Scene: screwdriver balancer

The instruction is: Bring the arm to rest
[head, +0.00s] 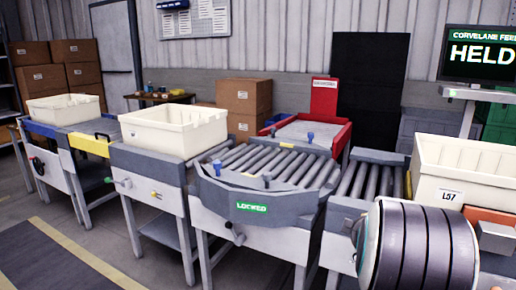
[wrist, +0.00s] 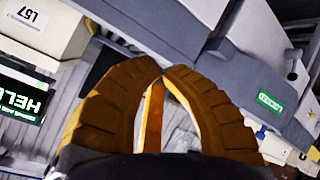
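My gripper (wrist: 163,72) shows in the wrist view with its two ribbed orange-brown fingers arched together, their tips meeting. I see nothing pinched at the tips. An orange-yellow strip (wrist: 153,115) shows through the gap between the fingers; I cannot tell that it touches them. A dark banded cylinder (head: 420,245), which looks like part of my arm, fills the lower right of the head view. I cannot make out the fingers in the head view.
A roller turntable (head: 270,165) with a green LOCKED sign stands mid-picture. A cream crate marked L57 (head: 465,170) is close behind the arm. Two more cream crates (head: 175,128) (head: 62,108) stand left. A monitor (head: 480,55) reads HELD. Open floor (head: 120,245) lies lower left.

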